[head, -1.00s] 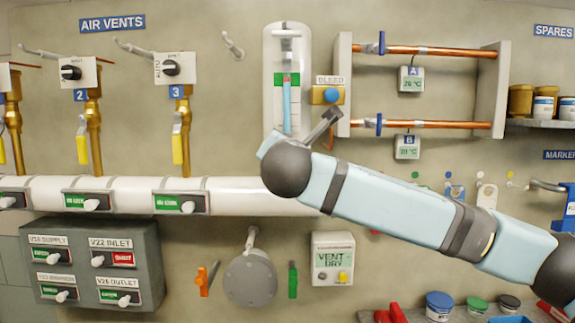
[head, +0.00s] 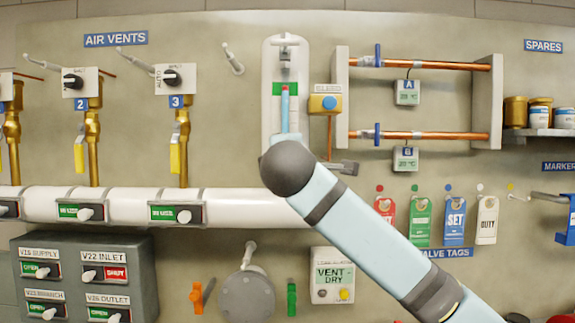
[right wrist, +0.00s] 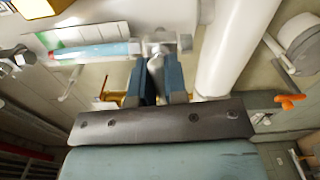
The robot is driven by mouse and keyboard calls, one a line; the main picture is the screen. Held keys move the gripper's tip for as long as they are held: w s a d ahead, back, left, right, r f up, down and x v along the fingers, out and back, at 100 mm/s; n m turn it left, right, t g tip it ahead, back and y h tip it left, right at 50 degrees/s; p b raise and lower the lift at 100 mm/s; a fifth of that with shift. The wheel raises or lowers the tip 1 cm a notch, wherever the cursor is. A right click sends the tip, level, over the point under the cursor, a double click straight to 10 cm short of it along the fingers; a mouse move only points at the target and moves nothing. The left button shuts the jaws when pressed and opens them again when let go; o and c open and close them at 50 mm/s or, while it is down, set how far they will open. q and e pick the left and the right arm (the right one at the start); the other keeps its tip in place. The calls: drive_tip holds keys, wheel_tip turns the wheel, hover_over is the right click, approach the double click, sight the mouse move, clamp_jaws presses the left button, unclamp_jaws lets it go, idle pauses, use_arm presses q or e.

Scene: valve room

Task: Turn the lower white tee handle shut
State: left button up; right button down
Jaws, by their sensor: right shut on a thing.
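The sight glass (head: 284,116) stands upright on the wall, with a blue column and a green band. Its upper tee handle (head: 285,42) shows at the top. The lower white tee handle is hidden behind my right arm in the head view. In the right wrist view the handle (right wrist: 156,66) sits between the fingers of my right gripper (right wrist: 157,82), at the end of the sight glass. The gripper is shut on it. In the head view the fingers are hidden behind my dark wrist joint. My left gripper is not in view.
A white horizontal pipe (head: 235,205) runs just below. A yellow bleed box (head: 325,103) and copper pipes (head: 425,136) are close on the right. Valve tags (head: 421,218) hang near my forearm. A grey flange (head: 245,285) is below.

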drive_tip(key=shift+m, duration=0.5)
drive_tip(key=c, duration=1.1)
unclamp_jaws()
drive_tip(key=shift+c, duration=0.2)
drive_tip(key=shift+s, duration=0.1)
drive_tip(key=s+b, duration=0.2)
drive_tip(key=s, duration=1.1)
drive_tip(key=shift+s+b, duration=0.35)
